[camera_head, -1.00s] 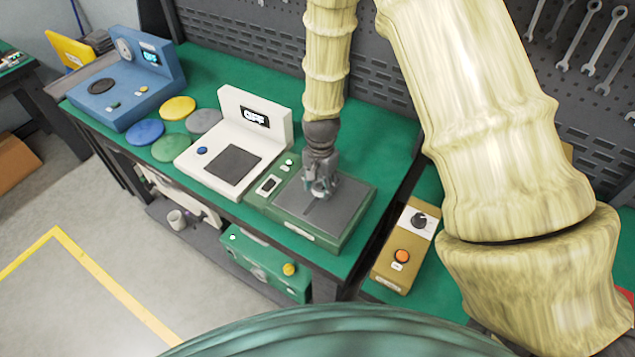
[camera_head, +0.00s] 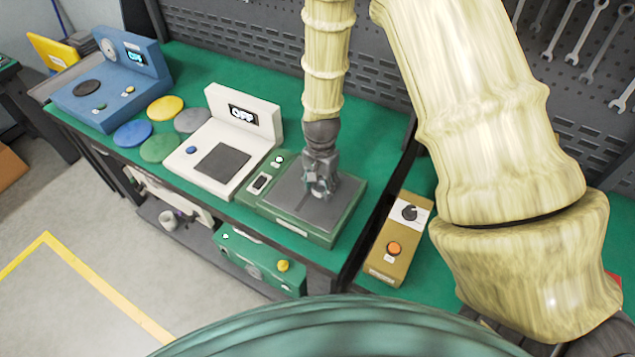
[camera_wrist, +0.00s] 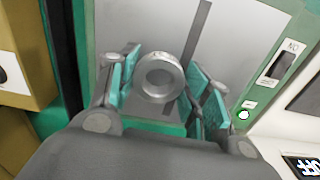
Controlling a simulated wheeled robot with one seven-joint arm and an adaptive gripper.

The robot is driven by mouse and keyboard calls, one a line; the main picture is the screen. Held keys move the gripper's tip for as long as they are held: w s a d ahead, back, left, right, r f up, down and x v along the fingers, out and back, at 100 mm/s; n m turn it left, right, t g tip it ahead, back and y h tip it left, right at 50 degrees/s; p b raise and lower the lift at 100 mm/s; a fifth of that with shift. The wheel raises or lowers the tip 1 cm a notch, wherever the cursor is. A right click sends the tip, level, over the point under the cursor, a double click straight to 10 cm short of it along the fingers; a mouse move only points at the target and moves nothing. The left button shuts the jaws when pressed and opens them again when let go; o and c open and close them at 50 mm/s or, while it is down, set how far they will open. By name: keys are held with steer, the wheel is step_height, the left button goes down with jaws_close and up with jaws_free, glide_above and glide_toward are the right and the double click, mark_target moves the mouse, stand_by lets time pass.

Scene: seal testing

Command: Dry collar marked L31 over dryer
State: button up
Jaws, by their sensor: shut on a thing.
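A silvery metal collar (camera_wrist: 160,77), a thick ring with a round hole, sits between the teal finger pads of my gripper (camera_wrist: 162,82) in the wrist view. My gripper is shut on it. No L31 mark is legible. In the head view my gripper (camera_head: 321,186) points down over the dark grey plate (camera_head: 285,203) of a green box, which looks like the dryer (camera_head: 310,233); the collar is small and partly hidden there. The same plate (camera_wrist: 235,35) lies below the collar in the wrist view. I cannot tell whether the collar touches it.
A white device (camera_head: 265,137) reading OFF stands left of the green box. Farther left are several coloured discs (camera_head: 165,108) and a blue device (camera_head: 110,98). A tan control box (camera_head: 399,240) with an orange button is at right. A pegboard (camera_head: 230,40) rises behind.

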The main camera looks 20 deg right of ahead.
steer(key=shift+s+d, duration=0.5)
steer(key=shift+s, duration=0.15)
steer(key=shift+r, duration=0.1)
steer(key=shift+r+p, duration=3.55)
steer(key=shift+r, duration=0.9)
